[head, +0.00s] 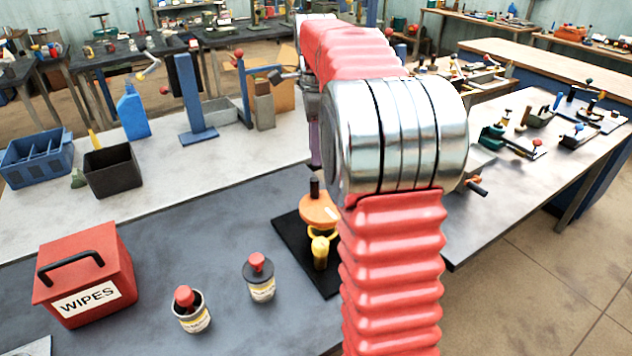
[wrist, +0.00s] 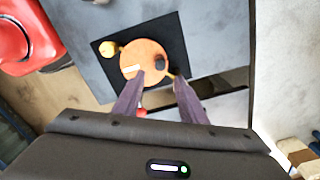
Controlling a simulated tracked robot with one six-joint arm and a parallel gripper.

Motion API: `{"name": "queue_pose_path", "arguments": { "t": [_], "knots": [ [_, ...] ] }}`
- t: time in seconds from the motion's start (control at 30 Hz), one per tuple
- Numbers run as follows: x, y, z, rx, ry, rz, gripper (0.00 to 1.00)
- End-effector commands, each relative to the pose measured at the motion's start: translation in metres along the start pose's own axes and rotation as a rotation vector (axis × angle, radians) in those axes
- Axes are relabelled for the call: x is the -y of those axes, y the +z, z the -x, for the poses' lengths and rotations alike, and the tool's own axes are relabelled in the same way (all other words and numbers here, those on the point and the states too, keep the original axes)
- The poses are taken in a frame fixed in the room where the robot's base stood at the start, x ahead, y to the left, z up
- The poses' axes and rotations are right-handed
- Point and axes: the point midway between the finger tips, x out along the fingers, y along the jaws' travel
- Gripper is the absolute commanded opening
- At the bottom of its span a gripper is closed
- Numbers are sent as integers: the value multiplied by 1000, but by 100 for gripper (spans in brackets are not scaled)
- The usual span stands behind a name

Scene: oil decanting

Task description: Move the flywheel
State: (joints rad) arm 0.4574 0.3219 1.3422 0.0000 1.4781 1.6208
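The flywheel (head: 318,212) is an orange disc with an upright black handle, over a yellow ring on a black mat (head: 286,235). In the wrist view the flywheel (wrist: 140,52) lies just beyond my fingertips, with a pale mark on its face. My gripper (wrist: 158,76) is open, its two purple fingers apart. The black handle appears between and slightly beyond the tips; I cannot tell whether they touch it. In the head view one purple finger shows above the handle, and my arm hides the rest of the gripper and the mat's right side.
A yellow post (head: 320,254) stands on the mat close to the flywheel. Two small labelled cans (head: 192,318) (head: 262,286) and a red WIPES box (head: 92,275) stand to the left. Behind are a black bin (head: 111,172), a blue bottle (head: 132,112) and a blue stand (head: 190,100).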

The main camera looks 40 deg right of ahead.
Motion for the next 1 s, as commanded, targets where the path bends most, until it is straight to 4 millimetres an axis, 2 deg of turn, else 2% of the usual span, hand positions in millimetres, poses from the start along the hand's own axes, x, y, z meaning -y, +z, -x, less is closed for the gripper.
{"name": "queue_pose_path", "arguments": {
  "t": [0.6,0.8,1.0],
  "knots": [
    [0,0,-93,0,2,1,38],
    [0,1,-106,0,0,1,38],
    [0,1,-107,0,-1,2,38]
  ]
}}
